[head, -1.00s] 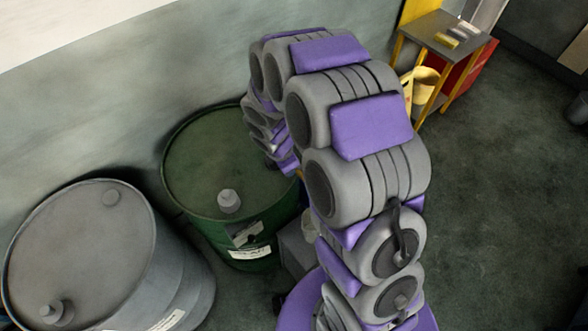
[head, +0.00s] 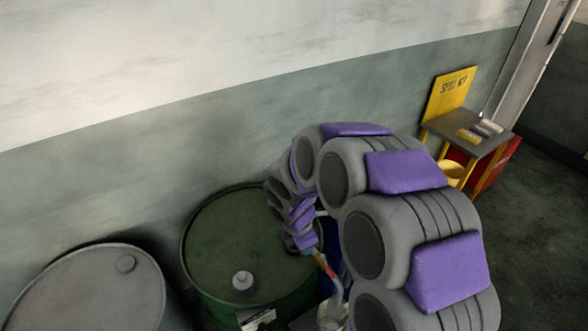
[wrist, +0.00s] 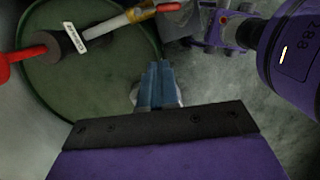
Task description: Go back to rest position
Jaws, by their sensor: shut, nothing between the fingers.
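My gripper (wrist: 159,68) shows in the wrist view as two blue fingers pressed together, with nothing between them. A pale rounded thing shows partly behind the fingers. The drum's top also shows in the wrist view (wrist: 75,95). A tool with a red handle (wrist: 22,57), a grey disc and a yellow and white tube (wrist: 120,22) crosses above the drum top in that view.
A grey drum (head: 85,290) stands left of the green one. A wall runs behind both. A small table (head: 470,140) with a yellow sign (head: 450,92) and a yellow bucket (head: 452,173) stands at the right. Dark floor is clear at far right.

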